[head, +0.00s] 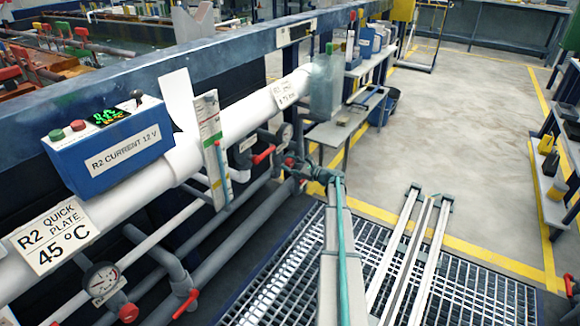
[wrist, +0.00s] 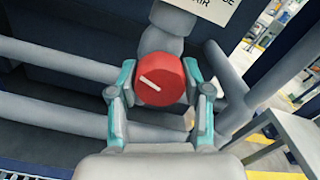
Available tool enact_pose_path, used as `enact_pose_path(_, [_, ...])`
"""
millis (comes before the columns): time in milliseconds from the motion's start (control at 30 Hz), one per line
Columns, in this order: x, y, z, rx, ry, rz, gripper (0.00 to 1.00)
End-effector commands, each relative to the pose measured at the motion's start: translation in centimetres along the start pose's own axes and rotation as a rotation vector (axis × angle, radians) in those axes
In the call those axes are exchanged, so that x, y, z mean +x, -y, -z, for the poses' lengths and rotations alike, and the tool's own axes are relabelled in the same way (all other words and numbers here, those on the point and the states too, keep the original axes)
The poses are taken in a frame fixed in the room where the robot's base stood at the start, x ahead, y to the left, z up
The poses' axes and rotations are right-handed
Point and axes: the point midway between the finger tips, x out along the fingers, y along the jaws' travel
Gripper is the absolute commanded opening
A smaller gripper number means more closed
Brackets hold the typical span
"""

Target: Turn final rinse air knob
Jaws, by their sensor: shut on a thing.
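The red round knob (wrist: 165,82) is in the middle of the wrist view, on a grey pipe fitting. A short white mark on its face slants from upper left to lower right. My gripper (wrist: 160,88) has one teal-and-grey finger on each side of the knob and is shut on it. In the head view my gripper (head: 305,172) is at the pipes below the long rail, at the end of my outstretched arm. The knob cannot be made out there. A white label (wrist: 205,8), partly cut off, is above the knob in the wrist view.
Grey pipes (wrist: 60,112) run beside the knob. A blue control box (head: 110,145) is on the left. A small table (head: 335,132) stands behind. The floor at right is open.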

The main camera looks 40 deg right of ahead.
Motion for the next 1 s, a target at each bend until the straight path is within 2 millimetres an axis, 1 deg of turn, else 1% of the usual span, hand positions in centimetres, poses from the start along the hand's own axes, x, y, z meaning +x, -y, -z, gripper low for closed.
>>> enact_pose_path(67, [-0.05, -0.15, 0.26, -0.074, -0.001, -0.001, 0.14])
enact_pose_path(700, [-0.05, -0.05, 0.29, -0.684, -0.001, -0.001, 0.14])
enact_pose_path(1000, [-0.06, 0.0, 0.24, -0.947, -0.001, -0.001, 0.14])
